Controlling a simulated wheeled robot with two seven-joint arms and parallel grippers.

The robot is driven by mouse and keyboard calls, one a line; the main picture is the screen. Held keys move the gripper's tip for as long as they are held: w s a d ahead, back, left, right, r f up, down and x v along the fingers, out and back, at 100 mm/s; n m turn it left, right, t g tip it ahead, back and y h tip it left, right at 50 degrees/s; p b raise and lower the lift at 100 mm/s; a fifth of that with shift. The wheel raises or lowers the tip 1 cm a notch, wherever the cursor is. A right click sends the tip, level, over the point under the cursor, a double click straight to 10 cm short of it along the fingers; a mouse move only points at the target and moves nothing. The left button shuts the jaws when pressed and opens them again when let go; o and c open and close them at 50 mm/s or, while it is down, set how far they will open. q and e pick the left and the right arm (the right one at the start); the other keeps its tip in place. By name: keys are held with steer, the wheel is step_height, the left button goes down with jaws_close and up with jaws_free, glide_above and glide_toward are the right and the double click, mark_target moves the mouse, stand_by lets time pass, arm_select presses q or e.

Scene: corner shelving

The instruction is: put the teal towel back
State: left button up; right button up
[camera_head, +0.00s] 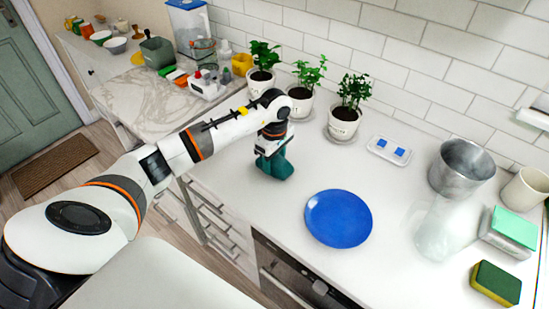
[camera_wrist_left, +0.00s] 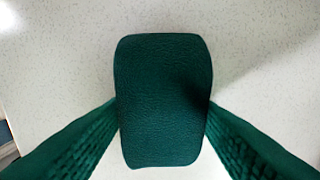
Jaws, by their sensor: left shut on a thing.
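The teal towel (camera_head: 277,168) is a small dark green-teal folded block over the white counter, left of the blue plate. My left gripper (camera_head: 271,155) comes down on it from above and is shut on it. In the left wrist view the towel (camera_wrist_left: 163,100) is upright in the picture between the two fingers, with speckled counter around it. I cannot tell whether its underside touches the counter. The gripper hides part of the towel in the head view. My right gripper is not in view.
A blue plate (camera_head: 338,218) lies right of the towel. Potted plants (camera_head: 344,121) line the wall behind. A metal pot (camera_head: 461,167), a clear glass (camera_head: 438,231), a teal-topped block (camera_head: 513,227) and a sponge (camera_head: 495,283) stand at right. Counter between towel and plate is clear.

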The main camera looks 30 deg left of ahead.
mark_target(275, 160)
arm_select(q)
steer(key=shift+f, duration=0.2)
steer(key=o, duration=0.9)
steer(key=shift+r, duration=0.25)
step_height(275, 160, up, 12)
steer(key=b, duration=0.2)
steer(key=shift+b, duration=0.3)
steer(key=shift+f, duration=0.1)
